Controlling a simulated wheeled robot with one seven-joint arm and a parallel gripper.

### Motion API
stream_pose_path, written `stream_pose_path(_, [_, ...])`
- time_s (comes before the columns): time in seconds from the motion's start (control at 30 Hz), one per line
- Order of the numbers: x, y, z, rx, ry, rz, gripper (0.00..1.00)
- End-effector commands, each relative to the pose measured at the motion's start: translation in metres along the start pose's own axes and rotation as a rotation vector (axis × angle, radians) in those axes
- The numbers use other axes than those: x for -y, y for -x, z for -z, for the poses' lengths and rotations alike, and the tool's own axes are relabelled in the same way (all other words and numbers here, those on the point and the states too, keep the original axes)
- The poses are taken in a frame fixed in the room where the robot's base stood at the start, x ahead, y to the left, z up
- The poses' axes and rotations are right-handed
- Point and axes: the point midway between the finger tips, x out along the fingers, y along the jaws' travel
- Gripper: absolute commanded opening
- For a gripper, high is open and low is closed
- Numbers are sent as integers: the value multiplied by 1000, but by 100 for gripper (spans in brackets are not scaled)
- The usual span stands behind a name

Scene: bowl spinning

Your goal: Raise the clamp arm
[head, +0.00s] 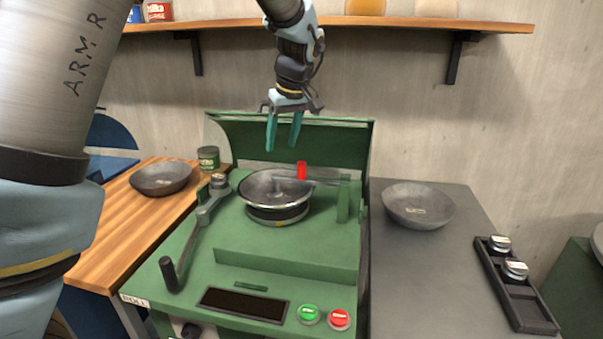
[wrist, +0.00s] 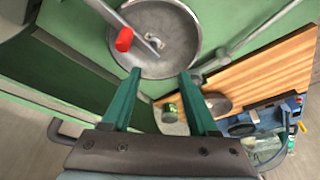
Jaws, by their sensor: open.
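The clamp arm (head: 322,182) is a grey bar with an upright red handle (head: 301,170). It reaches from a green post (head: 344,198) on the right over the metal bowl (head: 262,186) on the round chuck of the green machine. In the wrist view the red handle (wrist: 124,39) and the clamp bar (wrist: 147,45) lie over the bowl (wrist: 178,38). My gripper (head: 282,146) has teal fingers, open and empty, above and behind the bowl, apart from the handle. In the wrist view its fingertips (wrist: 162,73) are spread below the bowl's edge.
A crank lever (head: 203,219) with a black grip stands on the machine's left. The raised green lid (head: 335,142) is behind. Bowls rest on the wooden table (head: 128,215) and grey table (head: 400,270). A shelf (head: 400,25) is above.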

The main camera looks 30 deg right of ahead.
Motion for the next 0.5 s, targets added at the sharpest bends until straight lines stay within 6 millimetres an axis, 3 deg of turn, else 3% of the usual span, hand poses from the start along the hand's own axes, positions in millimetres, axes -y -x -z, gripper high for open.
stream_pose_path(0.03, [-20,3,-9,-17,-3,-5,60])
stream_pose_path(0.1, [-38,10,-16,-35,8,-10,60])
stream_pose_path(0.2, [-54,17,-24,-52,17,-14,60])
stream_pose_path(0.37, [-60,15,-26,-60,24,-13,60])
stream_pose_path(0.5, [-60,-2,-25,-58,24,-12,60])
